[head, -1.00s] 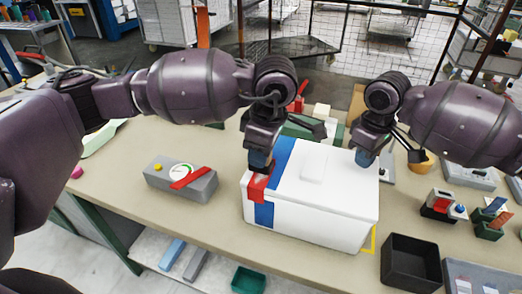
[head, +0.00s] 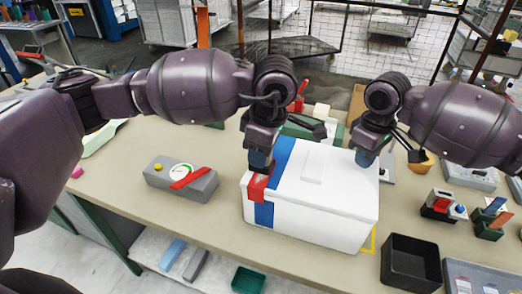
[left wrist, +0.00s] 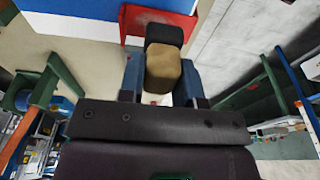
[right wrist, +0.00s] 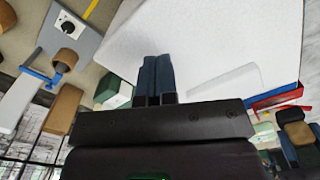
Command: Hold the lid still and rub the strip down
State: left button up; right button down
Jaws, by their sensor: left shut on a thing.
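A white box (head: 305,215) with a white lid (head: 336,172) stands on the bench. A blue strip (head: 280,175) runs across the lid and down the front. A red strip (head: 256,188) lies at the lid's left edge and over the side; it also shows in the left wrist view (left wrist: 140,20). My left gripper (head: 260,165) is shut on a tan block with a dark end (left wrist: 164,70), whose dark end is at the red strip; exact contact is unclear. My right gripper (head: 364,158) has its fingers together, tips at the lid's right part; they also show in the right wrist view (right wrist: 157,75).
A grey gauge box (head: 182,182) with a red bar lies left of the white box. A black open bin (head: 409,263) stands front right. Small fixtures (head: 440,205) stand to the right. A yellow mark (head: 370,240) shows by the box's right side. The bench left of the gauge box is mostly clear.

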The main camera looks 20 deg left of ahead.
jog(key=shift+f, duration=0.95)
dwell(0.3)
pick_arm(q)
jog(key=shift+s, duration=0.1)
pick_arm(e)
jog(key=shift+s+f, duration=0.2)
jog(key=shift+f, duration=0.2)
dwell(1.9)
pick_arm(q)
jog(key=o, duration=0.3)
jog(key=c, duration=0.3)
